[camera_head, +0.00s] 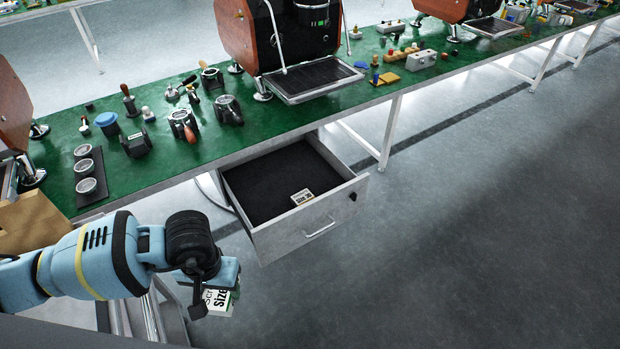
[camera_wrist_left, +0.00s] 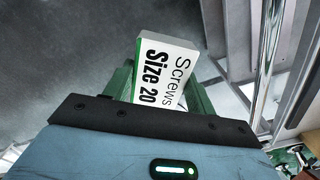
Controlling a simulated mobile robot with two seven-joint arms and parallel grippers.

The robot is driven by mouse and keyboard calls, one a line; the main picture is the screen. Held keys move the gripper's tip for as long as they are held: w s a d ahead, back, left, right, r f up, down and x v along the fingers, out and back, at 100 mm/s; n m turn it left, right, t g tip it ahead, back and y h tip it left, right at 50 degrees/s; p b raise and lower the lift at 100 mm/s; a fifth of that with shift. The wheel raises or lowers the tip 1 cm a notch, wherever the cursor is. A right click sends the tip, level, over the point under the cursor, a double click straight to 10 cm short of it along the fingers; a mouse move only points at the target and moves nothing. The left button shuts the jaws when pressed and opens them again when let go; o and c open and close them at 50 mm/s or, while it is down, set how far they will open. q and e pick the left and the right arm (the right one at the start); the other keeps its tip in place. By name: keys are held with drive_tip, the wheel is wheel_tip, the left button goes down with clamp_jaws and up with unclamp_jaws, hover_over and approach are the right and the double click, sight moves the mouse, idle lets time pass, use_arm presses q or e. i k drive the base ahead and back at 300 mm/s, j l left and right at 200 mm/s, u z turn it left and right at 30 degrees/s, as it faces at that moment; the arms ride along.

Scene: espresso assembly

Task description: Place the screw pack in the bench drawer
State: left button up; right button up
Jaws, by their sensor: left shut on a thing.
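The screw pack (camera_head: 217,301) is a small white box with a green edge. Its print reads "Screws Size 20" in the left wrist view (camera_wrist_left: 165,70). My left gripper (camera_head: 208,290) is shut on it, in front of and to the left of the bench drawer, and the pack hangs in the air outside the drawer. The bench drawer (camera_head: 262,234) is pulled open under the green bench, with a dark lining. A small white labelled pack (camera_head: 302,197) lies inside it near the front. The right gripper is not in view.
The green bench top (camera_head: 190,175) holds portafilters, tampers, a black mat with several round metal parts (camera_head: 87,186) and an espresso machine (camera_head: 285,50). A cardboard box (camera_head: 30,222) stands at the left. Most of the drawer floor is bare. The floor to the right is clear.

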sight(329, 188)
drive_tip(key=i+z, duration=0.25)
drive_tip(key=i, duration=0.45)
drive_tip(key=i+j+z, duration=0.25)
drive_tip(key=i, duration=0.4)
